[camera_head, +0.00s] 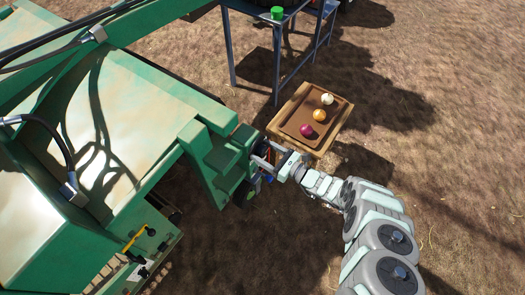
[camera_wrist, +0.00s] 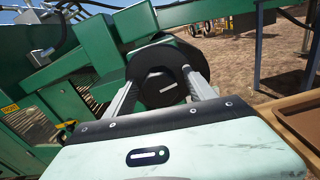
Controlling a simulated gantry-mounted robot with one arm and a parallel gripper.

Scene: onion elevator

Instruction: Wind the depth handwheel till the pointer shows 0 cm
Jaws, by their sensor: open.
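My gripper (camera_head: 262,158) is beside the green machine (camera_head: 212,165), at the end of its stepped bracket. In the wrist view its two grey fingers are apart and reach forward on either side of a round black part (camera_wrist: 155,62), which looks like the handwheel. A short pale bar shows on its lower face. I cannot tell whether the fingers touch it. The depth pointer and its scale cannot be made out in either view, so the reading cannot be told.
A wooden crate top with a brown tray (camera_head: 290,126) holds a white, a yellow and a purple onion right of my gripper. A blue-grey metal stand (camera_head: 233,50) with a green object (camera_head: 277,13) is behind. A yellow handle (camera_head: 134,240) is at lower left. Bare ground lies to the right.

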